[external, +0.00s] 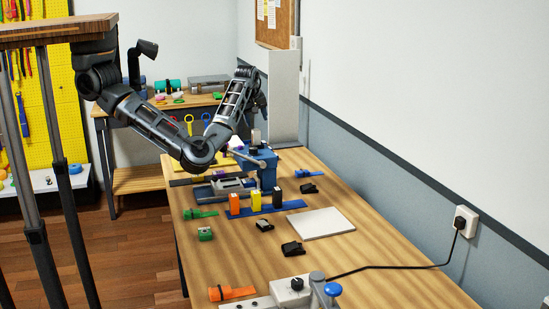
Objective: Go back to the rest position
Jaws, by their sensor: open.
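My arm reaches over the back of the wooden workbench (385,262), elbow bent low and forearm rising to the wrist. My gripper (262,106) is small and partly hidden at the far end of the arm, in front of a white upright panel. Its jaws are open and I see nothing held in it. It is above the blue vise (264,160), apart from the bench top.
On the bench stand orange (234,204), yellow (256,200) and black (277,197) blocks on a blue strip. A white plate (321,223), black clips, a green strap (201,213) and an orange strap (232,293) lie around. The right front is mostly clear, crossed by a cable (405,267).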

